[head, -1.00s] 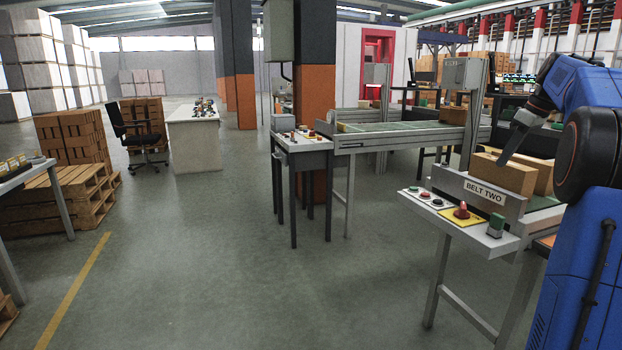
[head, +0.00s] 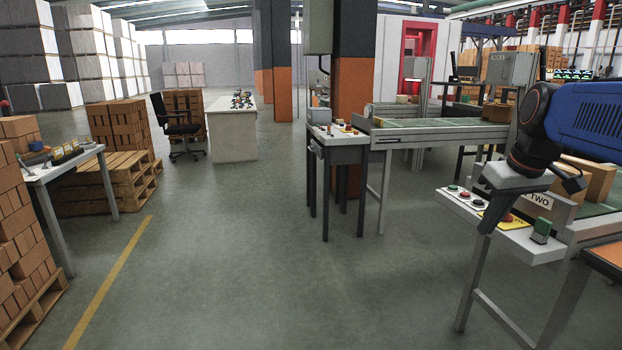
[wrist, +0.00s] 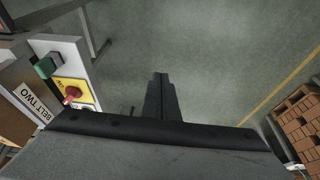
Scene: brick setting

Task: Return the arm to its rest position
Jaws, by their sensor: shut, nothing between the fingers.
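My gripper (head: 487,217) hangs from my blue arm at the right of the head view, in front of the control shelf of belt two. In the wrist view my gripper (wrist: 160,85) points down over bare floor, its fingers together with nothing between them. In the head view it covers part of the belt two sign (head: 539,200) and of the shelf. I cannot tell whether it touches the shelf; the wrist view shows the shelf off to its left.
A small table (head: 335,139) stands mid-view. Brick pallets (head: 110,190) stand left. The middle floor is clear.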

